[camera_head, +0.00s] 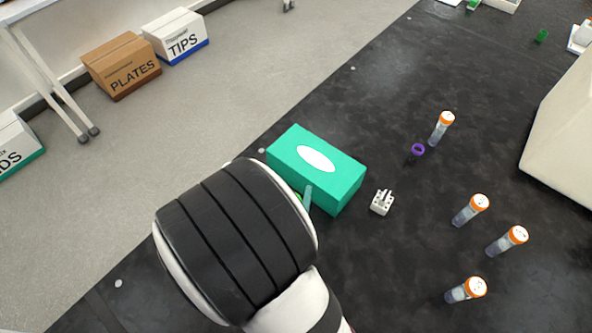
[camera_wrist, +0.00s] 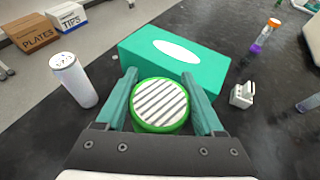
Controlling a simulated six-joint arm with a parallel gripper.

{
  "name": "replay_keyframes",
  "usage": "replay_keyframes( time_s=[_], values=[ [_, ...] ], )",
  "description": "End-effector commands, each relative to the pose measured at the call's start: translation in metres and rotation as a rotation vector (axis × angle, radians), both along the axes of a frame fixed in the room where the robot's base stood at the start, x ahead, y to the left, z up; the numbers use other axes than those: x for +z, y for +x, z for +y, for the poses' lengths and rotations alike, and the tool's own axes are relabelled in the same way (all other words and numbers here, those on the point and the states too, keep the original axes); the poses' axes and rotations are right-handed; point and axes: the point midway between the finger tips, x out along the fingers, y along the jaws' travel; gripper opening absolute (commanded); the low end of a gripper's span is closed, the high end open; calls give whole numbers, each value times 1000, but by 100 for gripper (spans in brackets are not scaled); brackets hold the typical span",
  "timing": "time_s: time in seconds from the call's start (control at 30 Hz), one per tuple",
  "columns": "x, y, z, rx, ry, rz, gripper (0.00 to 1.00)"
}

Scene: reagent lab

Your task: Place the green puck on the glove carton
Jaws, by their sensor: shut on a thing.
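The green puck (camera_wrist: 160,105), with a striped white top, sits between the two teal fingers of my gripper (camera_wrist: 163,98) in the wrist view. The fingers are shut on its sides. In the head view my arm hides nearly all of the puck, and one finger of my gripper (camera_head: 305,199) shows beside the carton. The glove carton (camera_wrist: 140,42) is a teal box with a white oval on top. It stands on the dark bench just beyond the puck; it also shows in the head view (camera_head: 335,181). Whether puck and carton touch, I cannot tell.
A white can (camera_wrist: 73,80) stands left of my gripper. A small white block-like rack (camera_head: 382,202) stands right of the carton. Dark bench lies clear behind the carton.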

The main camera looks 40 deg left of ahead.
Motion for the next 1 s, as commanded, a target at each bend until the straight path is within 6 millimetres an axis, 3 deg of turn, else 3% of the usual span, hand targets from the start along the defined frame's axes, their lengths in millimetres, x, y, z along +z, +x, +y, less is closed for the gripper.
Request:
replay_keyframes(
  time_s=[0.17,0.3,0.43,0.57,0.83,1.0],
  values=[
    [28,74,-18,-205,-1,-14,11],
    [56,135,-46,-368,1,-8,11],
    [77,173,-70,-463,8,2,11],
    [81,185,-73,-495,8,9,11],
    [33,168,4,-495,7,10,11],
    [16,162,31,-497,8,9,11]
  ],
)
